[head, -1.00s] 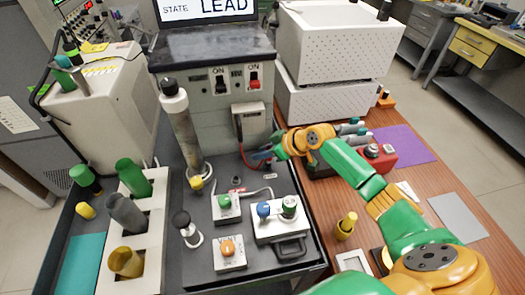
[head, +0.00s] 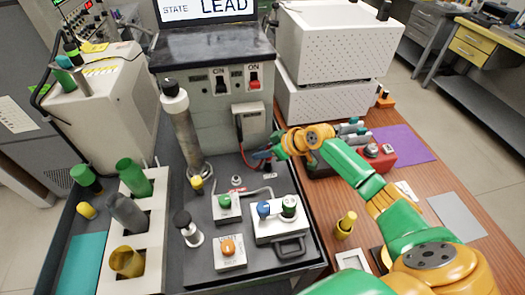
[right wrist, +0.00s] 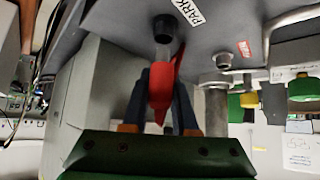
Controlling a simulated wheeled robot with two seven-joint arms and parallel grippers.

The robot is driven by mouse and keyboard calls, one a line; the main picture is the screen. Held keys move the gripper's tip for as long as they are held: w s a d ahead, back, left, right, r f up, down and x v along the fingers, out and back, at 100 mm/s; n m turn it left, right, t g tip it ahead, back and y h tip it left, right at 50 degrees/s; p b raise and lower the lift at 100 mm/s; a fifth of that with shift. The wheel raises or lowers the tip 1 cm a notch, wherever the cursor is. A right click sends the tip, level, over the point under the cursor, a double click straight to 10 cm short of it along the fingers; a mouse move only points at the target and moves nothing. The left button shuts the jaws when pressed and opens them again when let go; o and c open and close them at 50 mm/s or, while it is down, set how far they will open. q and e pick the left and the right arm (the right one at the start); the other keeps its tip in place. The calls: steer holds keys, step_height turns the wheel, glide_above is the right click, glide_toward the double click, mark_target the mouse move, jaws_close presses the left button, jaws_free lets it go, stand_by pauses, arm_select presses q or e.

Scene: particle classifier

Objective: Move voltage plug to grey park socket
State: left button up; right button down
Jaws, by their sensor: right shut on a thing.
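My right gripper (right wrist: 161,105) is shut on the red voltage plug (right wrist: 160,85), which sits between its two fingers in the right wrist view. The plug's narrow pale grey end (right wrist: 162,52) points at a dark round socket (right wrist: 167,28) beside a "PARK" label (right wrist: 190,10). The end appears to meet the socket's mouth; I cannot tell whether it is seated. In the head view my right gripper (head: 263,156) is low in front of the grey cabinet, at the back of the dark deck. The plug and socket are mostly hidden there. My left gripper is not in view.
A tall metal tube (head: 184,130) stands left of the gripper. A small box with a green knob (head: 226,207) and a box with blue and green knobs (head: 278,220) stand in front. A red box (head: 378,158) lies right.

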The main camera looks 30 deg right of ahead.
mark_target(263, 165)
stand_by(0.4)
steer(key=shift+f+b, duration=1.2)
steer(key=shift+f, duration=0.4)
steer(key=c, duration=0.6)
jaws_free()
steer(key=shift+r, duration=0.1)
steer(key=v, duration=0.7)
